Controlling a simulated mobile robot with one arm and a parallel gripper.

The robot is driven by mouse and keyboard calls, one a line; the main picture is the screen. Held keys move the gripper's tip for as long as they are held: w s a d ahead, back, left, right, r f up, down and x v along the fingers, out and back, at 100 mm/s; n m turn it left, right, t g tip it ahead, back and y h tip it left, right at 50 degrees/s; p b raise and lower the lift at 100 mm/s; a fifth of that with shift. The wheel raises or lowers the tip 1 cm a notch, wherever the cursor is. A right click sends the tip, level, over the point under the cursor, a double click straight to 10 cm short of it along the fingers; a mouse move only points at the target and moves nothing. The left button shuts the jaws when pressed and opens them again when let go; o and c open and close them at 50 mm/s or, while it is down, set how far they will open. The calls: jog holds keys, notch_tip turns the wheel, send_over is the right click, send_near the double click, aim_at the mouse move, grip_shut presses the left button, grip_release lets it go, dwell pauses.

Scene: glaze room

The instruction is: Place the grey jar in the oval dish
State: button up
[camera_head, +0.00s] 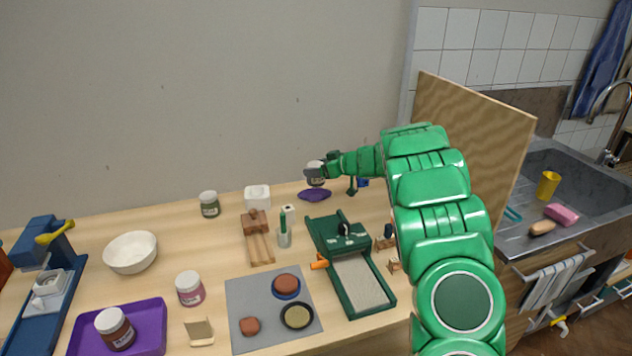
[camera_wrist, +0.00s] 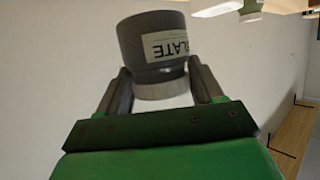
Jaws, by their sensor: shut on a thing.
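The grey jar (camera_wrist: 152,45) has a pale label reading "SLATE", partly hidden. My gripper (camera_wrist: 160,85) is shut on the jar's narrower pale end, with one finger on each side. In the head view my gripper (camera_head: 324,168) reaches left at the back of the bench, with the grey jar (camera_head: 314,174) at its tip. A small purple oval dish (camera_head: 314,195) lies on the bench just below the jar. The jar appears held above the dish, and I cannot tell the exact gap. The dish does not show in the wrist view.
A white square pot (camera_head: 257,197) and a green-labelled jar (camera_head: 209,204) stand left of the dish. A green tray device (camera_head: 350,264) lies in front of it. A wooden board (camera_head: 480,135) stands upright behind my arm. The bench's back left is fairly clear.

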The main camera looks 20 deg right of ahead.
jog(key=shift+w+d+f, duration=0.15)
jog(key=shift+w+f, duration=0.7)
jog(key=shift+f, duration=0.2)
jog(key=shift+w+d+f, duration=0.15)
jog(key=shift+w+f, duration=0.65)
jog(key=shift+f, duration=1.65)
jog(key=shift+f, duration=0.3)
jog(key=o, duration=1.2)
jog(key=shift+s+d+r, duration=0.1)
jog(key=shift+r, duration=0.3)
jog(key=v, duration=1.1)
jog(key=shift+s+d, duration=0.15)
jog(key=shift+s, duration=0.15)
